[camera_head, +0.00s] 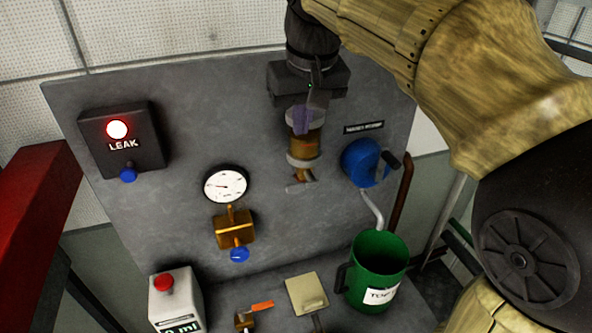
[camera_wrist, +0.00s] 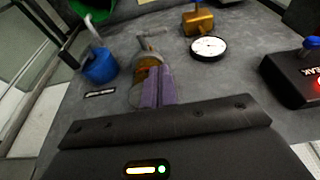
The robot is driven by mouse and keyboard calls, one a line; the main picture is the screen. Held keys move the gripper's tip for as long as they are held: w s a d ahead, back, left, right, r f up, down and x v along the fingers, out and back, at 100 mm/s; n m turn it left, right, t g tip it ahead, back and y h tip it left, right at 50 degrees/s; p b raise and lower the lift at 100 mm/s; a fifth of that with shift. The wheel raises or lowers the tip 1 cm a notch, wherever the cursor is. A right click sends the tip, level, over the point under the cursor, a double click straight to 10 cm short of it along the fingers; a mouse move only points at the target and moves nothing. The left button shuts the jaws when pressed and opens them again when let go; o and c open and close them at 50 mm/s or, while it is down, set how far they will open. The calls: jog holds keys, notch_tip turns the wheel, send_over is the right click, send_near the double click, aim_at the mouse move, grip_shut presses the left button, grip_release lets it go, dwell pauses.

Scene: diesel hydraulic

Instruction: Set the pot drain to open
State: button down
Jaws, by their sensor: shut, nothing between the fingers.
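The pot (camera_head: 302,148) is a clear bowl with amber-brown fluid, mounted upright on the grey panel under a dark head. Its drain (camera_head: 300,184) is a small brass fitting with a grey lever at the bottom; the lever points left and slightly down. The wrist view shows the pot (camera_wrist: 146,82) and the drain lever (camera_wrist: 152,36) beyond my fingers. My gripper (camera_head: 303,122), with purple fingers, is shut and empty in front of the upper part of the pot, above the drain. I cannot tell whether it touches the pot. The gripper (camera_wrist: 158,72) partly hides the pot in the wrist view.
A lit red LEAK lamp box (camera_head: 122,140), a white gauge (camera_head: 226,185) and a brass valve (camera_head: 235,228) are left of the pot. A blue pump (camera_head: 362,163) is close on the right. A green jug (camera_head: 378,262) and white container (camera_head: 175,297) stand below.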

jog(key=shift+f, duration=0.2)
jog(key=p, duration=0.2)
send_near(296, 186)
jog(key=w+x, duration=0.1)
jog(key=x, duration=0.4)
jog(key=shift+a+f, duration=0.15)
jog(key=shift+f, duration=0.6)
jog(key=shift+w+f+b, duration=0.1)
jog(key=shift+b, duration=0.2)
